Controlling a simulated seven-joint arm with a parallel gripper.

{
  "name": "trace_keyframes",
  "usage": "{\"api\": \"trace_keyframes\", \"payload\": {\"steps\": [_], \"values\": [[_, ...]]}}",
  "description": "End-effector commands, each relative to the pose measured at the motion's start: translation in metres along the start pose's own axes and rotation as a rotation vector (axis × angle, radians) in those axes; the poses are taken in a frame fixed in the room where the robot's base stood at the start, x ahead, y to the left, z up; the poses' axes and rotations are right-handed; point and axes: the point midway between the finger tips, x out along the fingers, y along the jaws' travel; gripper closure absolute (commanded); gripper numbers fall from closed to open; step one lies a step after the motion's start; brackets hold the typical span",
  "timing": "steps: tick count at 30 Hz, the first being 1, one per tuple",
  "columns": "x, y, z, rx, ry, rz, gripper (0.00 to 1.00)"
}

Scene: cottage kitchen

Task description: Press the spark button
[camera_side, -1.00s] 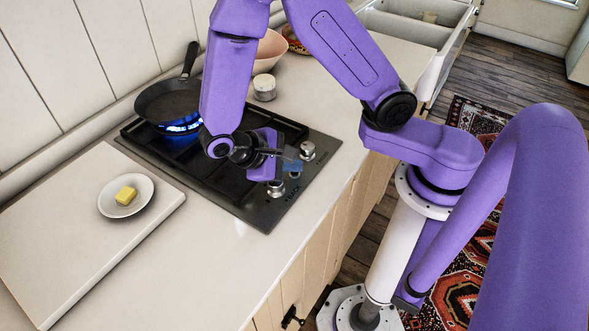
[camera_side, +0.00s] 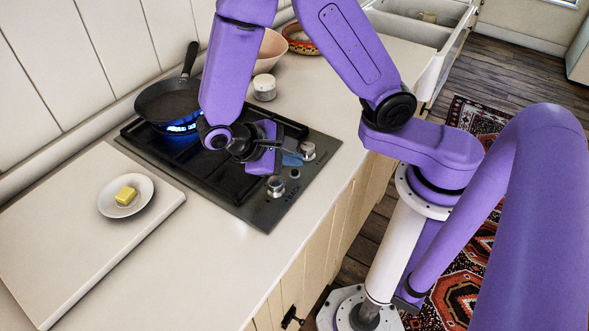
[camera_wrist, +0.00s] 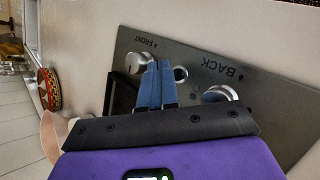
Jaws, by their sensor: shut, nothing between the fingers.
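In the wrist view the button (camera_wrist: 181,73) shows just right of my fingertips. My gripper (camera_side: 294,159) has blue fingers shut together and empty. In the wrist view my gripper (camera_wrist: 159,66) appears above the strip, between the FRONT knob (camera_wrist: 137,63) and the button. A gap seems to lie between fingertips and button, but its height is hard to judge. A blue flame (camera_side: 183,127) burns under the black pan.
The black frying pan (camera_side: 168,101) sits on the rear left burner. The BACK knob (camera_wrist: 220,94) stands right of the button in the wrist view. A butter plate (camera_side: 125,197) rests on a board at left.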

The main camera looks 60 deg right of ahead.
Motion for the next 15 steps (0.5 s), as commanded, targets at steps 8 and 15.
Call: {"api": "trace_keyframes", "payload": {"steps": [8, 15], "values": [[-0.017, 0.013, 0.013, 0.001, 0.002, -0.001, 1.00], [-0.031, 0.022, 0.022, 0.000, 0.002, -0.001, 1.00]]}}
